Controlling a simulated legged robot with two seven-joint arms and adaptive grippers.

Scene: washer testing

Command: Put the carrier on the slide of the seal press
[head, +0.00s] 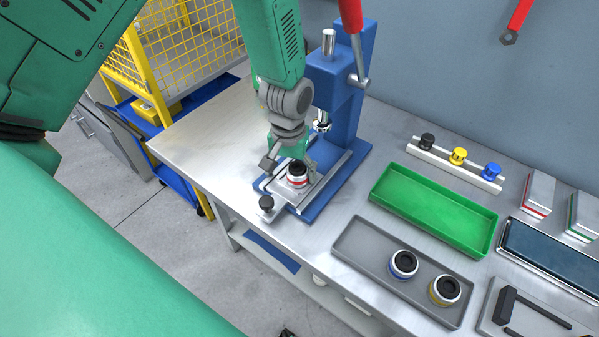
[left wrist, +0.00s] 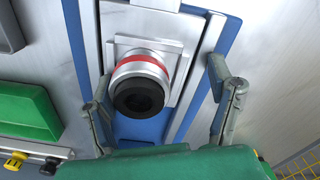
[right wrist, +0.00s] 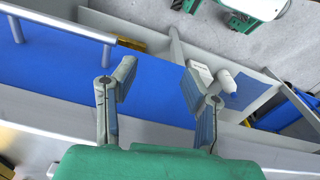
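The carrier (head: 298,180), a silver cylinder with a red band and black ring top, sits upright on the light metal slide (head: 278,204) of the blue seal press (head: 340,85). In the left wrist view the carrier (left wrist: 138,73) is over a square plate on the slide. My left gripper (head: 288,163) is just above it, fingers spread on either side. In the left wrist view both fingers stand apart from the carrier. My right gripper (right wrist: 160,75) is open and empty, with a blue surface behind it; it does not show clearly in the head view.
A grey tray (head: 350,246) holds blue-banded (head: 403,265) and yellow-banded (head: 444,291) cylinders. A green tray (head: 433,208) lies behind it, near a rack with black, yellow and blue knobs (head: 458,156). The press's red-handled lever (head: 350,15) rises above. The table left of the press is clear.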

